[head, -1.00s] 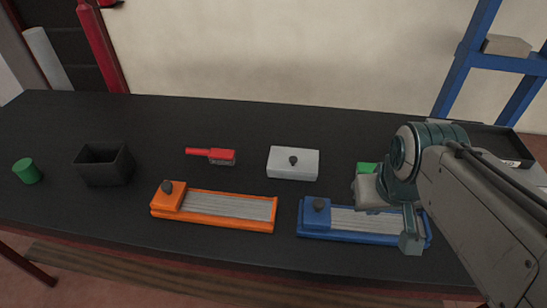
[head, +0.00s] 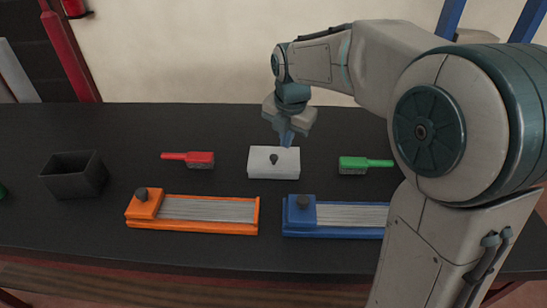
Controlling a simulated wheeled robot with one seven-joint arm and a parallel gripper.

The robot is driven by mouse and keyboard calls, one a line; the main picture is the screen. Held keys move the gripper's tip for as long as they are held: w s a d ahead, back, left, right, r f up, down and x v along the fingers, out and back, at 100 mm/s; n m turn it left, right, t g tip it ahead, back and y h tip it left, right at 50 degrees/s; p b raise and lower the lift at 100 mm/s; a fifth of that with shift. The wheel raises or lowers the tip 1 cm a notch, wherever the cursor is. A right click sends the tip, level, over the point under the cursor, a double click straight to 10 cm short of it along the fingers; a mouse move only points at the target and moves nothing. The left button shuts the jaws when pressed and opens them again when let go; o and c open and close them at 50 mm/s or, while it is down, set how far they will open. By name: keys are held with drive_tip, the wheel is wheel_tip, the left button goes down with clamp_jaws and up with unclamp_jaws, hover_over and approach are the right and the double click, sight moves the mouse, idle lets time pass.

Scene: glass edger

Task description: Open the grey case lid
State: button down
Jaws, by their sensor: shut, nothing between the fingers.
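The grey case (head: 260,168) is a small pale box on the black table, with a dark round knob (head: 274,158) on its lid. The lid lies closed on it. My gripper (head: 287,140) points down at the case's back edge, right of and behind the knob. Its fingers are shut with nothing between them. I cannot tell whether the fingertips touch the case or hover just above or behind it.
A red brush (head: 200,159) lies left of the case and a green brush (head: 355,165) right. In front are an orange slide unit (head: 195,226) and a blue one (head: 300,228), partly behind my arm. A black open box (head: 75,178) stands left.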

sight(272, 168)
drive_tip(key=w+a+f+n, duration=0.1)
drive_tip(key=f, duration=0.3)
drive_tip(key=w+a+f+n, duration=0.1)
drive_tip(key=f+n, duration=0.1)
drive_tip(key=f, duration=0.2)
drive_tip(key=w+a+f+n+p, duration=0.1)
drive_tip(key=w+f, duration=0.1)
drive_tip(key=f, duration=0.2)
drive_tip(key=shift+w+a+n, duration=0.1)
drive_tip(key=shift+a+n, duration=0.05)
drive_tip(key=shift+n, duration=0.15)
drive_tip(key=shift+r, duration=0.15)
